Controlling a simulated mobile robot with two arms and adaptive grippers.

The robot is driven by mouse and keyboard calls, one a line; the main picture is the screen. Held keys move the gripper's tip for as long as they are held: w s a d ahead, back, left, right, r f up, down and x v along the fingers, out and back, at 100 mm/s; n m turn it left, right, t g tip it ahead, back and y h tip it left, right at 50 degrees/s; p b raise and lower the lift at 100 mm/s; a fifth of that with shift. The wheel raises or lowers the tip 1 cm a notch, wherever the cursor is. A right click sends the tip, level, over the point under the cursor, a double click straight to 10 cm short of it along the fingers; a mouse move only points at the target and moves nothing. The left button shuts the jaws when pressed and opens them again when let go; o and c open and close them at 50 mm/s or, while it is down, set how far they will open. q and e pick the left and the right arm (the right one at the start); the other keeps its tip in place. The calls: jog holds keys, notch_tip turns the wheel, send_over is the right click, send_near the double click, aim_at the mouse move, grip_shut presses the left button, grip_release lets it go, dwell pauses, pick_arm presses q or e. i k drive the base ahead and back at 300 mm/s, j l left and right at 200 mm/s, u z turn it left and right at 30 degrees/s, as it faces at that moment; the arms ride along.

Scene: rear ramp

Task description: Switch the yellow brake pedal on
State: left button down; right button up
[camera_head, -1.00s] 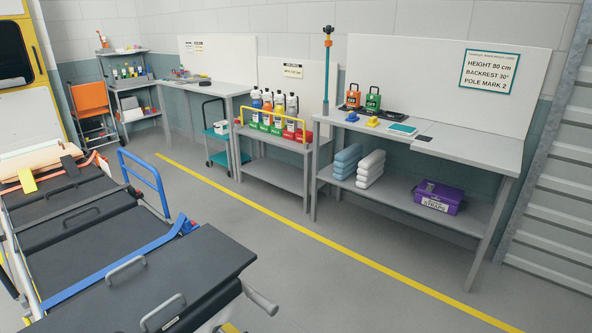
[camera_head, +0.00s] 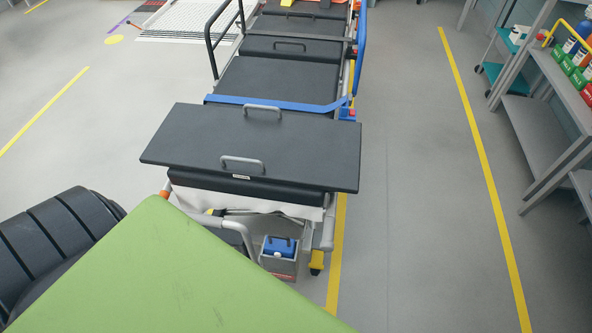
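A stretcher (camera_head: 280,75) with black pads runs away from me in the middle of the head view. A yellow part (camera_head: 317,262) is low on its near right leg, just above the floor. It may be the brake pedal, but it is too small to tell whether it is on or off. Another small bit of yellow (camera_head: 212,211) shows under the near left end, mostly hidden. Neither of my grippers is in view.
A black board with grey handles (camera_head: 250,150) lies across the stretcher's near end. A grey box with a blue top (camera_head: 280,250) is below that end. A shelf unit (camera_head: 540,130) stands at right. Floor between stretcher and shelf is clear.

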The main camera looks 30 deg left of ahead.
aim_at(317, 257)
jog(key=i+l+u, duration=0.2)
jog(key=u, duration=0.15)
jog(key=i+l+u, duration=0.15)
jog(key=l+u, duration=0.25)
jog(key=i+l+u, duration=0.1)
jog(key=l+u, duration=0.6)
jog(key=l, duration=0.1)
